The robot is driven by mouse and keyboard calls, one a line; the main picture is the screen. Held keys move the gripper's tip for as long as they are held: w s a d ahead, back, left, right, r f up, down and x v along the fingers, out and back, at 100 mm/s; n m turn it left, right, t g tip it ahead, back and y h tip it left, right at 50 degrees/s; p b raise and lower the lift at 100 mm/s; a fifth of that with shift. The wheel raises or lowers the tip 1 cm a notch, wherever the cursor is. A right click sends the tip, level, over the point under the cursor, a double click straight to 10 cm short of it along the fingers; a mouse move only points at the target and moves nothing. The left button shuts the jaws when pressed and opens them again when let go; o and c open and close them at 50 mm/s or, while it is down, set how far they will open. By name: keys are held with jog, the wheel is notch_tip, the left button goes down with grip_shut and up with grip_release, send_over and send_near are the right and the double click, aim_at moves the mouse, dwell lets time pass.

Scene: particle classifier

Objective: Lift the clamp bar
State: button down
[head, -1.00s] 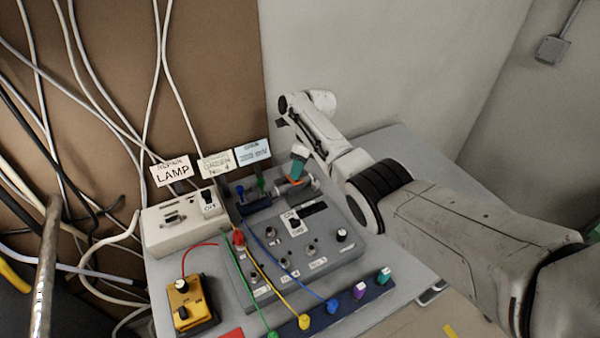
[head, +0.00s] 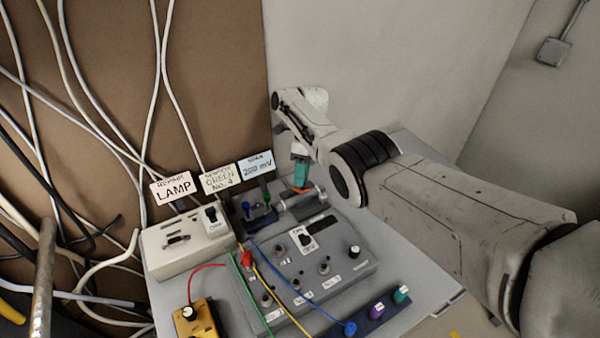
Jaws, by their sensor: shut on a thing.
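My gripper (head: 301,183) reaches down from the end of my arm at the back of the bench. Its teal fingers point nearly straight down. The bar is at the fingertips, over the grey equipment behind the control panel, close to a silver cylindrical fitting (head: 312,196). The contact is small in view, and I cannot tell whether the bar is clear of what lies under it.
A grey control panel (head: 345,275) with knobs and a switch lies in front. A beige box (head: 165,255), label cards (head: 220,180) and a yellow box (head: 190,322) stand left. Coloured wires cross the panel's left side. Bare grey bench top (head: 405,260) is on the right.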

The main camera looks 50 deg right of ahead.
jog(key=c, duration=0.9)
grip_release()
jog(key=shift+c, duration=0.2)
jog(key=b+v, duration=0.2)
jog(key=v, duration=0.8)
jog(key=shift+r, duration=0.4)
jog(key=shift+w+r, duration=0.1)
